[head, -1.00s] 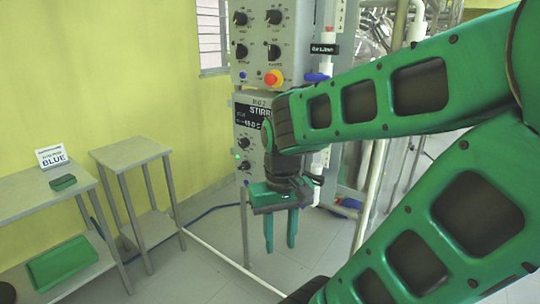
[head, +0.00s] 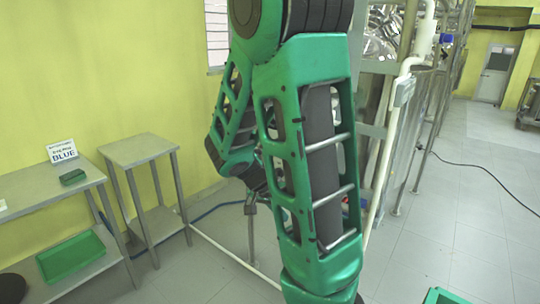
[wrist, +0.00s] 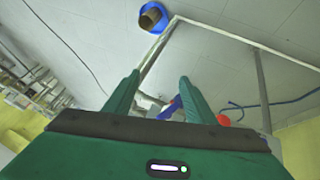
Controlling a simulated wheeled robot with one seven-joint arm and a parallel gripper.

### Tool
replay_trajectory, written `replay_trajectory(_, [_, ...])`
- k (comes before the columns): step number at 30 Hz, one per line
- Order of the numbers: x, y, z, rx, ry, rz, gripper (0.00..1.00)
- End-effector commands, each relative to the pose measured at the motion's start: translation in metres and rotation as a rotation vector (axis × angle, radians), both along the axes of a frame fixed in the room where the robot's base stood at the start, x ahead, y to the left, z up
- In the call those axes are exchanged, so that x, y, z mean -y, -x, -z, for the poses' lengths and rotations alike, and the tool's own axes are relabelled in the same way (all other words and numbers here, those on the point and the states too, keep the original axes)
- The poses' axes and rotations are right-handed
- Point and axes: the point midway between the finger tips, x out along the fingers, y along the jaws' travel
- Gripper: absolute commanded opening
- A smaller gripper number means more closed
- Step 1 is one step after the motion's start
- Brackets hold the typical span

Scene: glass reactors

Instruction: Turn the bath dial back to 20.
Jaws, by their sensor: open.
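The bath dial is not visible in either view; in the head view my green arm covers the place where the control panels stood. My gripper (wrist: 160,82) shows in the wrist view with its two green fingers apart and nothing between their tips. It hangs over the pale floor and metal frame. In the head view the gripper is hidden behind my arm.
Steel frame and pipes (head: 402,100) stand right.

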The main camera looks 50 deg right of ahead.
Motion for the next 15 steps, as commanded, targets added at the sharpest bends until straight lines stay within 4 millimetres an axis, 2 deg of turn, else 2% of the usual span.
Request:
replay_trajectory(5, [0.028,-0.034,-0.007,0.079,0.302,0.083,0.50])
replay_trajectory(9, [0.042,-0.067,-0.027,0.201,0.544,0.101,0.50])
replay_trajectory(15, [0.039,-0.122,-0.068,0.430,0.834,0.047,0.50])
